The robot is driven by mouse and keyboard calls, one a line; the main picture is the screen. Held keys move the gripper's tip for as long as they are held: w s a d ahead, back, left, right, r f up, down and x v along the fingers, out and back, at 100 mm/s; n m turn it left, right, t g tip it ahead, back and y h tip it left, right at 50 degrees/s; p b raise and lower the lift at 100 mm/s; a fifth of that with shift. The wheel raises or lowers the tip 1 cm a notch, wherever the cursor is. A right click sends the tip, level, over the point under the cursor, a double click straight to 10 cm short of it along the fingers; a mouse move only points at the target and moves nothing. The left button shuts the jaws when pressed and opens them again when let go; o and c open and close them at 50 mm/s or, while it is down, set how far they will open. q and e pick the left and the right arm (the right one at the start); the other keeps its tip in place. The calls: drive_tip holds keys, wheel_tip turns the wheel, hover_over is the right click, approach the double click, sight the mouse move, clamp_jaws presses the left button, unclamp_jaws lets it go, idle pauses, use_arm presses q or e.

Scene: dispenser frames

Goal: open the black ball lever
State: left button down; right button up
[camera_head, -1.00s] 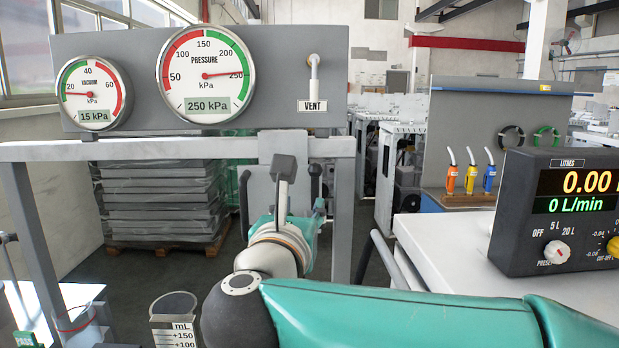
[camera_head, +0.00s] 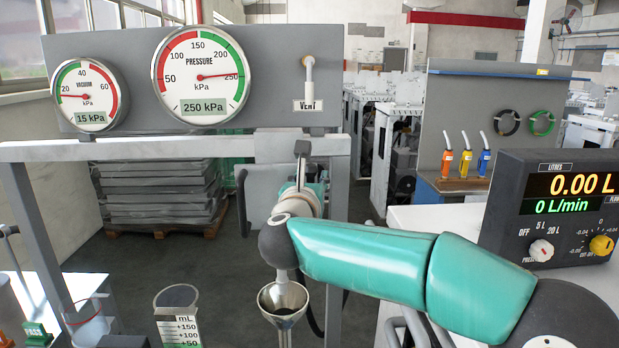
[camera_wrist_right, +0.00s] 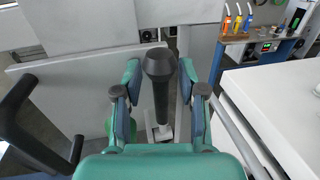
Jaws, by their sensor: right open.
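The black ball lever (camera_wrist_right: 159,62) shows in the right wrist view as a dark faceted knob on a dark stem. The stem runs down to a pale fitting. The knob lies ahead of the fingers. In the head view, my wrist hides most of this gripper. My left gripper is not in view.
Black handles (camera_wrist_right: 20,105) stand left of the fingers in the wrist view. The gauge panel (camera_head: 275,75) is above the frame's crossbar (camera_head: 120,150). A metal funnel (camera_head: 284,300) is below my wrist. A measuring vessel (camera_head: 178,318) stands left of it. The flow meter (camera_head: 560,210) is at right.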

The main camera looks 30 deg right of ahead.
clamp_jaws()
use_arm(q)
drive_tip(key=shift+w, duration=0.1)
use_arm(e)
drive_tip(key=shift+r, duration=0.1)
drive_tip(key=shift+w, duration=0.1)
